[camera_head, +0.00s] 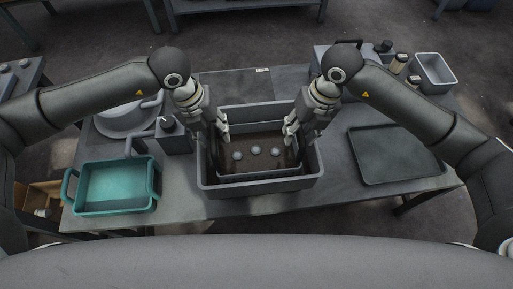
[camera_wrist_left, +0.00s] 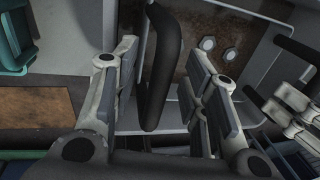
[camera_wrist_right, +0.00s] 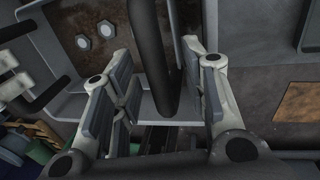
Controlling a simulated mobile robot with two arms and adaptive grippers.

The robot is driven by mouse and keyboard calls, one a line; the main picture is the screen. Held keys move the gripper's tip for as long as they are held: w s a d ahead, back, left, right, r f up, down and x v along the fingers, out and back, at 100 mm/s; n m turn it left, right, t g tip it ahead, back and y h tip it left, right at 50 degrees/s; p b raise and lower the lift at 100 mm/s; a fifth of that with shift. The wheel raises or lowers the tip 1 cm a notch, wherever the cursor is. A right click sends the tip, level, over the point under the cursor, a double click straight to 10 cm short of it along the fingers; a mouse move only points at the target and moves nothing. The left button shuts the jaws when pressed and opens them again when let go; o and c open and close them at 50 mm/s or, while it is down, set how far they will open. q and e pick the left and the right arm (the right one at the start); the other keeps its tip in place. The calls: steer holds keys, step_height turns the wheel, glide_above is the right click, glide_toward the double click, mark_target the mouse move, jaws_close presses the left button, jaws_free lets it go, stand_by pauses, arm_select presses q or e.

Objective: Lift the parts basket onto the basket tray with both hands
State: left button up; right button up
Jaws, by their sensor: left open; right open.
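My left gripper (camera_head: 223,132) is at the basket's left side. In the left wrist view, the basket's dark handle (camera_wrist_left: 163,65) lies between its open fingers. My right gripper (camera_head: 291,133) is at the right side. In the right wrist view, the other dark handle (camera_wrist_right: 150,60) lies between its open fingers. Neither gripper is closed on a handle. The basket tray (camera_head: 395,155), dark and flat with a low rim, lies empty right of the tub.
A teal basket (camera_head: 115,187) stands at the table's left front. A dark box (camera_head: 174,136) and a round grey piece (camera_head: 127,121) are behind it. A grey bin (camera_head: 434,72) and small jars (camera_head: 399,64) stand at the back right. The tub walls surround the basket closely.

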steer(key=shift+c, duration=0.2)
arm_select(q)
jaws_close()
arm_select(e)
jaws_close()
arm_select(q)
steer(key=shift+r, duration=0.15)
arm_select(e)
steer(key=shift+r, duration=0.15)
